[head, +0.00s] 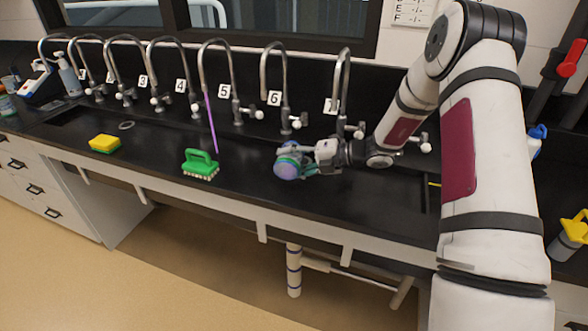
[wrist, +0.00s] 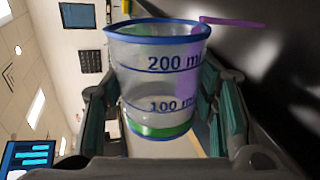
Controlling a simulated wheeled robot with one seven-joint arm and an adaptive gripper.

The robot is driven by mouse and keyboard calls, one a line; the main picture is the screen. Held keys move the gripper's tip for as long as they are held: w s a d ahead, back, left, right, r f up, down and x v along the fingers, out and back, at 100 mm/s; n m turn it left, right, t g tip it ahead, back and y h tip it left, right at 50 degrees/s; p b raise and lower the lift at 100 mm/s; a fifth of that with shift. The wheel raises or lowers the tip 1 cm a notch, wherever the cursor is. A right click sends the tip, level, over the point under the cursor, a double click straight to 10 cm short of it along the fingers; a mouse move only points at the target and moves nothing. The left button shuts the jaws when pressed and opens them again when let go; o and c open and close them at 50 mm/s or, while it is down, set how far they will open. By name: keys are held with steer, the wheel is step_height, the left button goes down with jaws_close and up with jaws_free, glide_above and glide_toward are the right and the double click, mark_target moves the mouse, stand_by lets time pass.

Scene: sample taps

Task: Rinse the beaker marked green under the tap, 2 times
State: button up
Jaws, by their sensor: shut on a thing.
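My gripper (head: 308,158) is shut on a clear beaker (head: 287,162), held over the black sink in front of taps 6 and 7. The wrist view shows the beaker (wrist: 155,85) between the finger pads, with a blue rim, 100 and 200 ml marks and a green band near its base. Several numbered taps line the back; a thin purple streak (head: 211,122) runs down below the spout of tap 5 (head: 218,55).
A green scrub brush (head: 200,163) and a yellow sponge (head: 105,143) lie on the counter's front ledge to the left. A bottle with a yellow top (head: 572,235) stands at far right. The ledge between brush and beaker is clear.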

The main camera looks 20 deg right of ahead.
steer(key=shift+w+f+m, duration=0.15)
steer(key=shift+f+m, duration=0.15)
steer(key=shift+m, duration=0.2)
stand_by(0.4)
steer(key=shift+w+d+r+g+b, duration=0.1)
steer(key=shift+r+g+b, duration=0.05)
steer(key=shift+g+b, duration=0.15)
stand_by(0.3)
steer(key=shift+s+r+n+p, duration=0.25)
steer(key=shift+s+n+p, duration=0.05)
steer(key=shift+n+p, duration=0.15)
steer(key=shift+s+a+r+n+t+p, duration=0.45)
steer(key=shift+s+n+t+p, duration=0.1)
steer(key=shift+s+n+t, duration=0.1)
steer(key=shift+w+f, duration=0.15)
